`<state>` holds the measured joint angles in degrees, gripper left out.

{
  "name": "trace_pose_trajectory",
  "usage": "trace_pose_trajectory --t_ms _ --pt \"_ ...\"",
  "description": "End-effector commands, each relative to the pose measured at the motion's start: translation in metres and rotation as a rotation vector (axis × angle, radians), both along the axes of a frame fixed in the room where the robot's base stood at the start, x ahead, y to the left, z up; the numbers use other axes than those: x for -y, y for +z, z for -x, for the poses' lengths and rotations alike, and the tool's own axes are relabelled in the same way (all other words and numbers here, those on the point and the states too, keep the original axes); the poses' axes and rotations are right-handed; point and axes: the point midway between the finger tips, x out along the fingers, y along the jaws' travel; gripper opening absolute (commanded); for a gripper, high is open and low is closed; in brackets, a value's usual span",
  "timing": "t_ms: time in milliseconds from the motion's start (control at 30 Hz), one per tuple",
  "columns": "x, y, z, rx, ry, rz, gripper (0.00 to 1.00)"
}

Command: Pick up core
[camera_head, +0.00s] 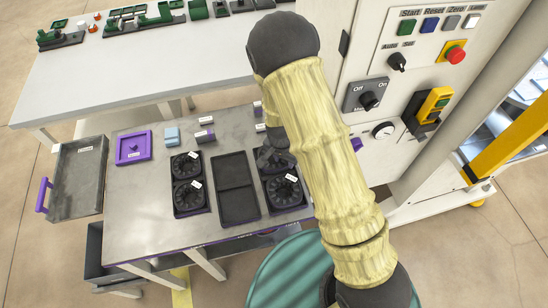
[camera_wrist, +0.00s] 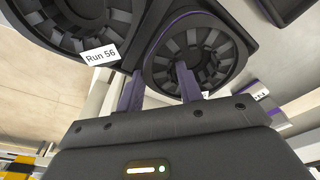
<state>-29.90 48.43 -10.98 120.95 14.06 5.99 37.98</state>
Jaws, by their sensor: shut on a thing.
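The core (camera_wrist: 196,58) is a dark round ring with blocky segments inside, at the upper right of the wrist view. My gripper (camera_wrist: 160,76) has two purple fingers shut on its rim, one outside the ring and one inside its opening. A second core (camera_wrist: 62,22), beside a "Run 56" label, lies to the left in the same view. In the head view my gripper is mostly hidden behind my yellow-sleeved arm, over the right-hand black tray (camera_head: 304,206). A labelled core (camera_head: 284,190) sits in that tray's near pocket. I cannot tell whether the held core is lifted.
A left black tray (camera_head: 176,211) holds two cores, and the middle black tray (camera_head: 238,203) is empty. A purple square tray (camera_head: 134,147) and small blocks lie on the grey table (camera_head: 130,220). A control panel (camera_head: 395,75) stands close at right.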

Motion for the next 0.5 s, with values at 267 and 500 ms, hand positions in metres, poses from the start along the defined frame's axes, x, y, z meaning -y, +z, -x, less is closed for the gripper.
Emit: trace_pose_trajectory --t_ms 267,500 --pt "0.0 0.003 -0.001 0.003 -0.001 -0.001 0.0" --pt "-0.001 0.025 -0.002 0.007 0.001 -0.002 0.0"
